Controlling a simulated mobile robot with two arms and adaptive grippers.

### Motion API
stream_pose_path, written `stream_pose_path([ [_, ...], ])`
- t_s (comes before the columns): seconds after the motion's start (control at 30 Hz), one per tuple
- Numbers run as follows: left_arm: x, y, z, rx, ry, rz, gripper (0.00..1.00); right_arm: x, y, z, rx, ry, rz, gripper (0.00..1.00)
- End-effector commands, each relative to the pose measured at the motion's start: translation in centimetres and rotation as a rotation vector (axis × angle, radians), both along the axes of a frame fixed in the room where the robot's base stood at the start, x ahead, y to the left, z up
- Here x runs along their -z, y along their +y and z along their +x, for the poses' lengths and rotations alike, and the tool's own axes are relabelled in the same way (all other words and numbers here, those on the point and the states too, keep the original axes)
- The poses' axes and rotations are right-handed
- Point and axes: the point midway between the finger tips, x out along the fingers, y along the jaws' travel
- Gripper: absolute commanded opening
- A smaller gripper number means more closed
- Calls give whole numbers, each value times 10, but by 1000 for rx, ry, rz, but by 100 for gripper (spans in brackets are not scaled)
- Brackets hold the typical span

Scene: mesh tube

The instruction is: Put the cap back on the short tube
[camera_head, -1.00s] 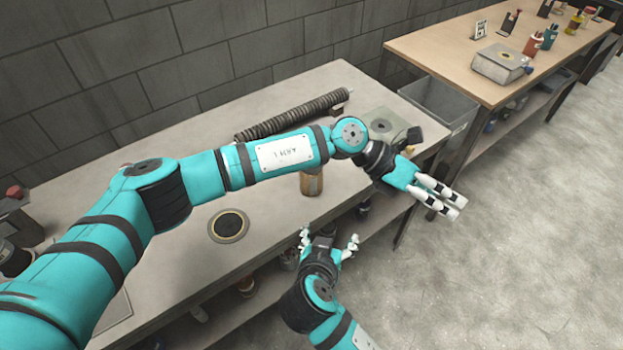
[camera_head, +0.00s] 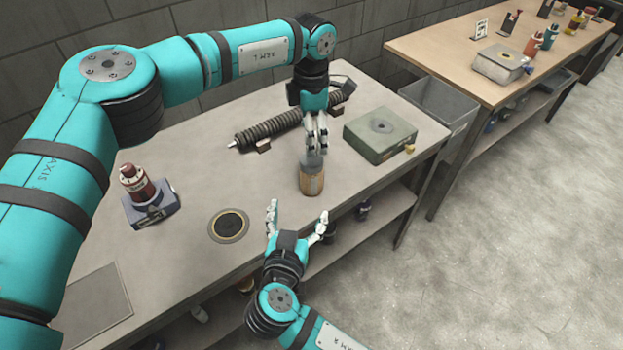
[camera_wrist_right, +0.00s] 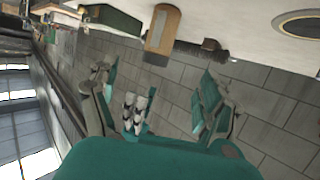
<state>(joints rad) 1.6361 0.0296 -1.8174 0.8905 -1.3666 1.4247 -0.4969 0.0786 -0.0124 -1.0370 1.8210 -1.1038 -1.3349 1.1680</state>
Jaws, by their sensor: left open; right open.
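The short tube, as far as I can tell, is the tan cylinder (camera_head: 312,184) standing upright near the table's front edge, with a grey upper part (camera_head: 313,161). I cannot tell whether that grey part is a cap; no separate cap is clearly seen. My left gripper (camera_head: 316,150) points down just above the cylinder, its fingers open; whether they touch it is unclear. My right gripper (camera_head: 300,218) is open and empty in front of the table edge, below left of the cylinder. In the upside-down right wrist view, the cylinder (camera_wrist_right: 163,28) shows beyond the open fingers.
A dark ribbed long tube (camera_head: 270,132) lies behind on supports. A green box (camera_head: 380,137) stands to the right. A red bottle in a blue-grey holder (camera_head: 150,207) and a flat dark disc (camera_head: 229,225) are to the left. The table (camera_head: 270,185) is clear between them.

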Motion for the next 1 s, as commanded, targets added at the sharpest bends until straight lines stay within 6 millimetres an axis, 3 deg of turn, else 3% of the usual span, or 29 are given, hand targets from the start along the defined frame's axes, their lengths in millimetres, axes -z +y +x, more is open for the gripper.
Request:
stream_pose_path([
  [0.23,0,-1,0,0,1,-2,77,6,-4,21,1,-2,-5,81],
  [0.8,0,-1,0,0,1,-2,77,39,-21,127,1,-1,-6,81],
  [1.0,0,-1,0,0,1,-2,77,47,-24,153,-1,-1,-3,81],
])
